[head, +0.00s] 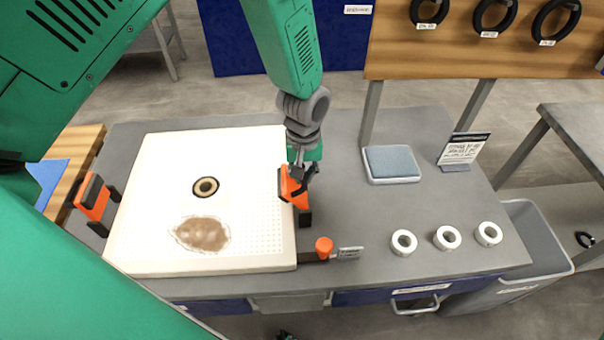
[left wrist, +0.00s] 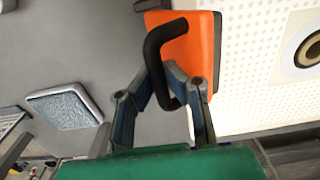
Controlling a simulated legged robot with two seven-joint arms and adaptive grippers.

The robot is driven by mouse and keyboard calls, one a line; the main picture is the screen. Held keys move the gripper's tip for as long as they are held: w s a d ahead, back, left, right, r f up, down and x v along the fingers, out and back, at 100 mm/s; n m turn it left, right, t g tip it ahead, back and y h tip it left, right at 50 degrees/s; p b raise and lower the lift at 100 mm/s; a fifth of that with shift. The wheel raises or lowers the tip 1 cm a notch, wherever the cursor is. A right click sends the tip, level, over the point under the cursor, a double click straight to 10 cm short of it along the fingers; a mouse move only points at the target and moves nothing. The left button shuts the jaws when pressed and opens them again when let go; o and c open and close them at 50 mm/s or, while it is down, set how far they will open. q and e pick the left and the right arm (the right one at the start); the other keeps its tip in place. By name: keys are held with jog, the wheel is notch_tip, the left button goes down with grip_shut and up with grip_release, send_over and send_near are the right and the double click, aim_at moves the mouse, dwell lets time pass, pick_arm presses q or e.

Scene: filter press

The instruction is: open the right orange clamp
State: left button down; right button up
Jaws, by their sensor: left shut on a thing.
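The right orange clamp (head: 292,187) stands at the right edge of the white filter plate (head: 150,252). In the left wrist view the clamp shows as an orange block (left wrist: 188,55) with a bent black handle (left wrist: 160,47). My left gripper (head: 302,172) comes down on the clamp from above and is shut on its black handle; in the left wrist view its fingers (left wrist: 172,88) meet at the handle. Another orange clamp (head: 94,198) stands at the plate's left edge. My right gripper is not in view.
An orange knob (head: 324,246) with a small metal tag sits at the plate's front right corner. A blue-grey pad (head: 391,162), a sign card (head: 463,150) and three white rings (head: 447,238) are on the grey table.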

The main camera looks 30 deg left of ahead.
pick_arm(q)
jog(key=shift+w+d+f, duration=0.1)
jog(key=shift+w+d, duration=0.45)
jog(key=shift+d, duration=0.1)
jog(key=shift+w+d+f, duration=0.15)
jog(key=shift+d, duration=0.2)
jog(key=shift+w+d+f, duration=0.15)
jog(key=shift+d, duration=0.2)
jog(key=shift+b, duration=0.3)
